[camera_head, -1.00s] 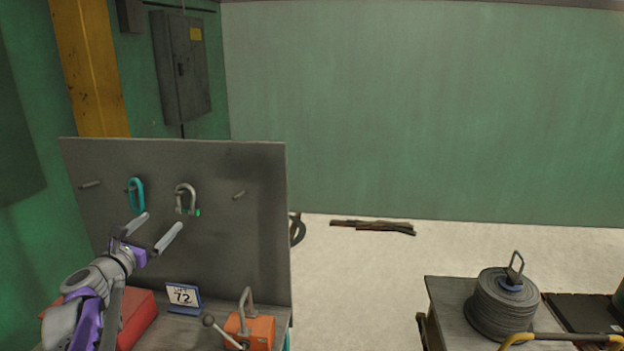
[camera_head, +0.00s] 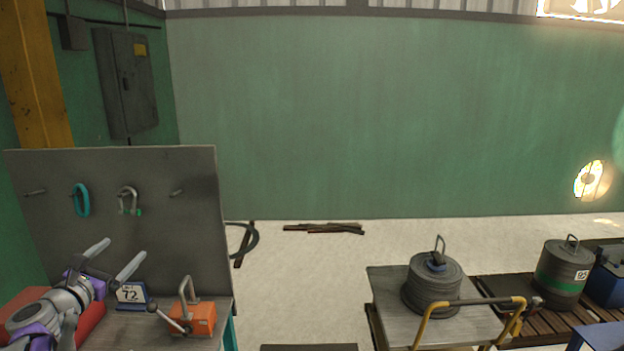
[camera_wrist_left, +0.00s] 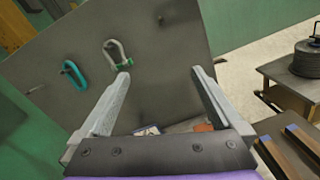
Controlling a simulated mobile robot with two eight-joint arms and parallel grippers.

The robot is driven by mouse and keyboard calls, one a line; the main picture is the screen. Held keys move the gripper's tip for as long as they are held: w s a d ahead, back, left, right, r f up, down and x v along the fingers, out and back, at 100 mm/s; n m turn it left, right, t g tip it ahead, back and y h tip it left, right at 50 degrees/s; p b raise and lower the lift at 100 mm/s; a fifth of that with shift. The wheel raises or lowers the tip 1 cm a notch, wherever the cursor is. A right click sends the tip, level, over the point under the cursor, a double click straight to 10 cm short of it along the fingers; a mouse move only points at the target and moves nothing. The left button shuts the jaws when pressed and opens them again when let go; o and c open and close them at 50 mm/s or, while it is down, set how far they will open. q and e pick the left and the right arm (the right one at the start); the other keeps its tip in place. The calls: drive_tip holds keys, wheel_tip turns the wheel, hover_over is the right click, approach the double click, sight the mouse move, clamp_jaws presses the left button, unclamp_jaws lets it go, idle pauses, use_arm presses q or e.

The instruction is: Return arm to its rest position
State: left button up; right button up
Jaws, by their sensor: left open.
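My left gripper (camera_head: 113,258) is open and empty, in front of the grey pegboard panel (camera_head: 120,238) and above the left table. Its two fingers also show spread apart in the left wrist view (camera_wrist_left: 160,85), with nothing between them but the panel behind. A teal oval link (camera_head: 81,200) and a grey shackle with a green pin end (camera_head: 129,200) hang on the panel, apart from the gripper. Both also show in the left wrist view, the link (camera_wrist_left: 74,76) and the shackle (camera_wrist_left: 117,54). My right gripper is not in view.
A drum (camera_head: 562,274) stands farther right. Open floor lies between.

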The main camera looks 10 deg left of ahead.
use_arm(q)
drive_tip(key=s+d+f+m+g+h, duration=0.2)
drive_tip(key=s+d+f+m, duration=0.15)
drive_tip(key=d+m, duration=0.4)
drive_tip(key=s+d+f+m+g+h, duration=0.1)
drive_tip(key=s+d+f+m+g, duration=0.25)
drive_tip(key=d, duration=0.65)
drive_tip(key=s+d+f+m+g+h, duration=0.1)
drive_tip(key=d+f+m+g+h, duration=0.1)
drive_tip(key=d+f+m, duration=0.5)
drive_tip(key=s+d+f+m+g+y, duration=0.2)
drive_tip(key=s+d+f+m, duration=0.1)
drive_tip(key=s+f+m, duration=0.4)
drive_tip(key=s+d+f+m+g+y, duration=0.2)
drive_tip(key=s+f+m, duration=0.4)
drive_tip(key=s, duration=0.7)
drive_tip(key=shift+d+f+m+g, duration=0.45)
drive_tip(key=shift+d+m, duration=0.35)
drive_tip(key=shift+m, duration=0.1)
